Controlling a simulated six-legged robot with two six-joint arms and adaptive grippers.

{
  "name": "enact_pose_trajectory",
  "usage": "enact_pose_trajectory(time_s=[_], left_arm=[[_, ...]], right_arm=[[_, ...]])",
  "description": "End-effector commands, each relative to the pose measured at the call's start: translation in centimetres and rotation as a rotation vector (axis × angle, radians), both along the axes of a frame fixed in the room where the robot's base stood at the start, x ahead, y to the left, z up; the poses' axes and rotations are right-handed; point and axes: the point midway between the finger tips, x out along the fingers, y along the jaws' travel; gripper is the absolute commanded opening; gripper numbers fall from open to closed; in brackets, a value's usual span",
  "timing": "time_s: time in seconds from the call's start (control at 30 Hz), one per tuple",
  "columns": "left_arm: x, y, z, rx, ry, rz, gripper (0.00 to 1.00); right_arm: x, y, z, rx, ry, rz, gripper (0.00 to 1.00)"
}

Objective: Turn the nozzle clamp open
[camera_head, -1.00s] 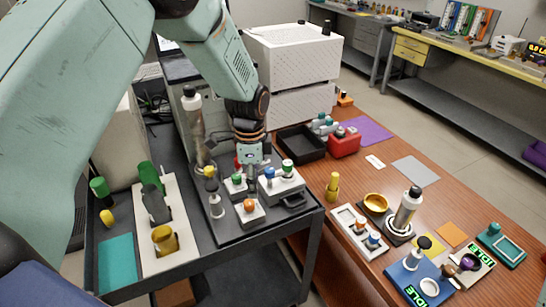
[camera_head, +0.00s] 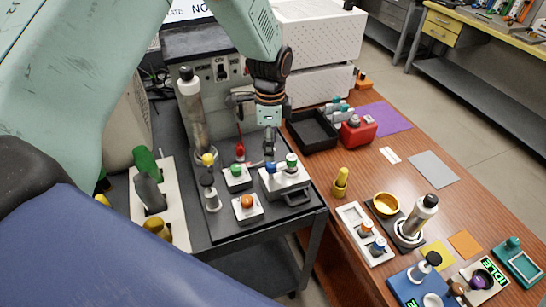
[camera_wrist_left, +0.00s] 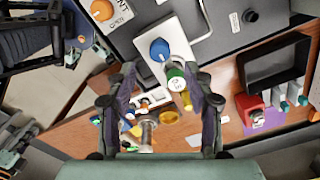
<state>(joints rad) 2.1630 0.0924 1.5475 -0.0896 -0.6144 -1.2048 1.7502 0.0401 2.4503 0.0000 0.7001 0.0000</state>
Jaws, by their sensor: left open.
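My left gripper (camera_head: 269,148) points down over the back of the dark bench machine, open and empty. In the left wrist view its spread fingers (camera_wrist_left: 160,72) frame a green-capped part (camera_wrist_left: 177,82); I see no contact. A red-handled piece (camera_head: 240,150) stands upright to the gripper's left in the head view, apart from it. A white block with a blue knob (camera_head: 271,168) and a green knob (camera_head: 291,160) is just below the gripper. An orange knob (camera_head: 246,201) is nearer. I cannot tell which part is the nozzle clamp. My right gripper is out of view.
A tall clear cylinder (camera_head: 194,110) stands left of the red-handled piece. A black tray (camera_head: 312,130) and a red box (camera_head: 357,131) lie to the right on the wooden table. A gold bowl (camera_head: 386,204) and a white rack (camera_head: 357,228) stand nearer. The table's middle has free room.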

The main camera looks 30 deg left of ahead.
Motion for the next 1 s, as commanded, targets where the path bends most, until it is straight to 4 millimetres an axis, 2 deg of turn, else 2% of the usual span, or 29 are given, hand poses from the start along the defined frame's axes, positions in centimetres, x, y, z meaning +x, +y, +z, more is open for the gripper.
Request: enact_pose_trajectory(time_s=[0.2, 0.4, 0.8, 1.0], left_arm=[[-0.4, 0.0, -3.6, 0.0, 0.005, 0.001, 0.52], [-0.3, 0.0, -5.9, -0.001, 0.002, 0.001, 0.52], [0.1, 0.0, -6.6, 0.0, 0.0, 0.0, 0.52], [0.2, 0.0, -6.6, 0.0, 0.001, 0.0, 0.35]], right_arm=[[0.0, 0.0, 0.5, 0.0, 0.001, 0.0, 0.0], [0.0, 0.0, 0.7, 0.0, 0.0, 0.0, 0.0], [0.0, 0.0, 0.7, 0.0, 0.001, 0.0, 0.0], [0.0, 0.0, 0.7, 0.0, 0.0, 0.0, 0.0]])
